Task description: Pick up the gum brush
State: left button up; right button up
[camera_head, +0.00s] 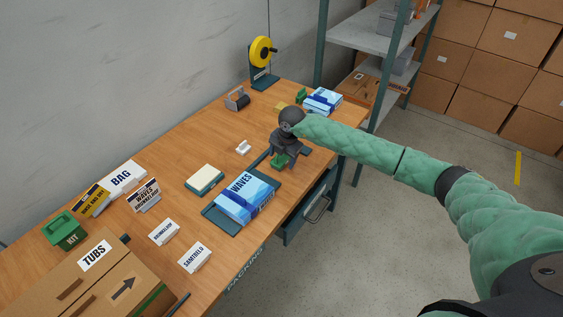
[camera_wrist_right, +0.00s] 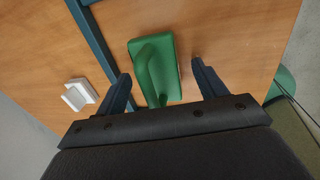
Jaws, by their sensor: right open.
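The gum brush appears to be the green block with a raised handle (camera_wrist_right: 152,62) on the wooden table; in the head view (camera_head: 279,161) it is partly hidden under my right gripper. My right gripper (camera_wrist_right: 160,72) is open above it, with the green handle between its two dark fingers in the wrist view. The fingers stand apart from the handle on both sides. In the head view my right gripper (camera_head: 283,153) points down at the table's right edge. My left gripper is not in view.
A blue WAVES pack (camera_head: 244,198) lies on a dark tray near the front edge. A small white piece (camera_head: 243,147) lies left of the gripper. A yellow tape dispenser (camera_head: 262,52) stands at the back. A TUBS carton (camera_head: 85,285) fills the near left corner.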

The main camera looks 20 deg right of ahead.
aim_at(285, 160)
jog(key=c, duration=1.1)
